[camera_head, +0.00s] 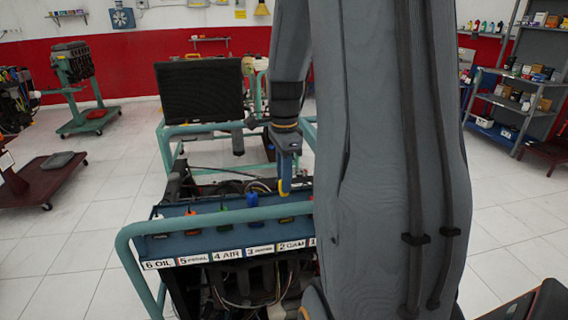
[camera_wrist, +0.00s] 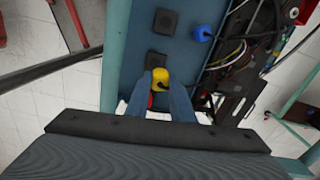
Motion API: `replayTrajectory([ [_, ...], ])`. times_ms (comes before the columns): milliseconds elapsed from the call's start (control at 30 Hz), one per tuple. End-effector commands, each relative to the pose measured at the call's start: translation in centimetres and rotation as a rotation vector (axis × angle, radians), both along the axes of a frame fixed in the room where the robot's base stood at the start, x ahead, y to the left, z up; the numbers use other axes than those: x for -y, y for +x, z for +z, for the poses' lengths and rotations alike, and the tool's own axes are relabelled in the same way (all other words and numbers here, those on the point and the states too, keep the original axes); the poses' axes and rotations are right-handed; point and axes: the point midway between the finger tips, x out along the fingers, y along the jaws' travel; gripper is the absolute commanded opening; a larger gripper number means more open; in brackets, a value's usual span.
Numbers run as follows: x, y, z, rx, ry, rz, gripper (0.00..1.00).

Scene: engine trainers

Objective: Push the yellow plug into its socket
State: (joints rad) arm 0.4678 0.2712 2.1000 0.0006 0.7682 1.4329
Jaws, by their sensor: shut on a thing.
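The yellow plug (camera_head: 285,187) is held between the fingers of my gripper (camera_head: 286,172), which points down over the blue socket panel (camera_head: 210,240). In the wrist view the yellow plug (camera_wrist: 160,77) sits between the two blue-grey fingertips (camera_wrist: 160,83). A black square socket (camera_wrist: 156,60) lies just ahead of the plug, and another black socket (camera_wrist: 165,20) is farther up the panel. The plug's lower end is hidden, and I cannot tell whether it touches a socket.
A blue plug (camera_wrist: 202,34) lies to the right in the wrist view beside loose cables. A dark screen (camera_head: 199,91) stands behind.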

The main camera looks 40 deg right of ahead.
Motion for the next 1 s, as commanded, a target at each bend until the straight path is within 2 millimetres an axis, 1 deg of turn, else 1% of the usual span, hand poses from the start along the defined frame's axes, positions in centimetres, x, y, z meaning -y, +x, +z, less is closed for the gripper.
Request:
replayTrajectory([
  [100, -0.3, -0.7, -0.1, -0.001, 0.001, -0.084, 0.0],
  [200, -0.5, -1.0, -0.2, -0.001, 0.001, -0.124, 0.0],
  [467, -0.5, -1.0, -1.0, 0.0, -0.001, -0.143, 0.0],
  [667, -0.5, -0.9, -2.5, 0.0, -0.001, -0.142, 0.0],
  [900, -0.5, -1.0, -4.6, 0.0, -0.001, -0.141, 0.0],
  [1000, -0.5, -1.0, -5.2, -0.002, 0.001, -0.141, 0.0],
])
